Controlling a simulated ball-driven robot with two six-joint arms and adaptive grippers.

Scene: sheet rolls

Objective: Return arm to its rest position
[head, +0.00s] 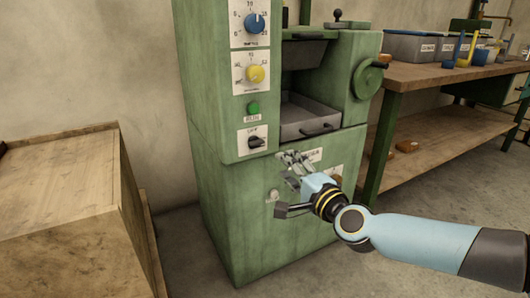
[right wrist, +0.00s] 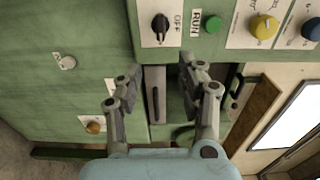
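My right gripper (head: 292,165) is in front of the green machine (head: 225,185), its fingers just below the machine's grey tray (head: 310,125). In the right wrist view my right gripper (right wrist: 158,80) has its two fingers spread apart with nothing between them. The tray's front and dark handle (right wrist: 155,95) show behind the gap, and I cannot tell if a finger touches the machine. My right arm reaches in from the lower right. My left gripper is not in view.
The machine front carries a blue dial (head: 255,23), yellow dial (head: 255,74), green button (head: 253,108) and black switch (head: 256,141). A wooden workbench (head: 430,75) with grey bins (head: 412,47) stands right. A wooden crate (head: 60,185) stands left. Floor between crate and machine is clear.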

